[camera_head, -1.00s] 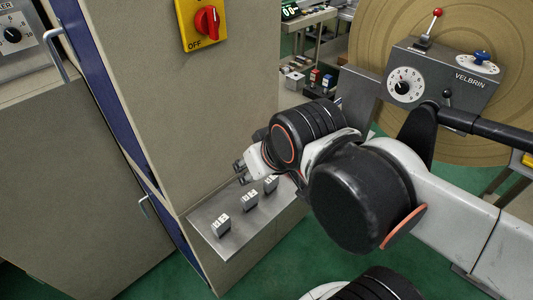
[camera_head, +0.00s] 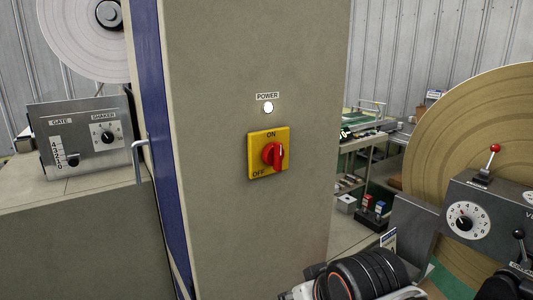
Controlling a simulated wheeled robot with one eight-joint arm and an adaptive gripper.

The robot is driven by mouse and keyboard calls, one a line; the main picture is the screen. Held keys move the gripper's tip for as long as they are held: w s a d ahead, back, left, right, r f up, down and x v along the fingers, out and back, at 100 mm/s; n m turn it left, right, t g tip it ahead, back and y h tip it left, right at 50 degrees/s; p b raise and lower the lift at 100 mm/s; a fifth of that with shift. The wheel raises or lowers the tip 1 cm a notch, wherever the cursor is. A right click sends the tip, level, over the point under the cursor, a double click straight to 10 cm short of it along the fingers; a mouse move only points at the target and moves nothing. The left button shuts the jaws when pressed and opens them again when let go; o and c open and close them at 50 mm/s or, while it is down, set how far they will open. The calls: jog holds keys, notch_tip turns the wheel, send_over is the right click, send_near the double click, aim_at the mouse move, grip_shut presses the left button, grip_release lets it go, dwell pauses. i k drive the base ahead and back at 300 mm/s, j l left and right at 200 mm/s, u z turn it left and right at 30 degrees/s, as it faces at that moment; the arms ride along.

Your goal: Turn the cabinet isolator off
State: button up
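The cabinet isolator is a red rotary knob (camera_head: 273,156) on a square yellow plate (camera_head: 256,138), fixed to the grey-beige cabinet front (camera_head: 215,90). ON is printed at the top of the plate and OFF at the lower left. The knob's grip stands about upright, towards ON. A round white lamp (camera_head: 268,107) under the POWER label looks lit. My gripper (camera_head: 292,293) only just shows at the bottom edge, below and apart from the knob. Its fingers are mostly cut off by the frame, so I cannot see their opening.
A blue door edge with a handle (camera_head: 139,160) is left of the panel. A gate and shaker control box (camera_head: 85,135) stands further left. At right are a dial box (camera_head: 485,215), a large tan disc (camera_head: 480,130) and a bench (camera_head: 365,145). Space before the isolator is clear.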

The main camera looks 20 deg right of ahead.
aim_at(273, 153)
jog(key=k+j+u, duration=0.2)
jog(key=k, duration=0.2)
jog(key=k+j+u, duration=0.2)
jog(key=k, duration=0.15)
jog(key=j, duration=0.2)
jog(key=l, duration=0.2)
jog(key=k+u, duration=0.05)
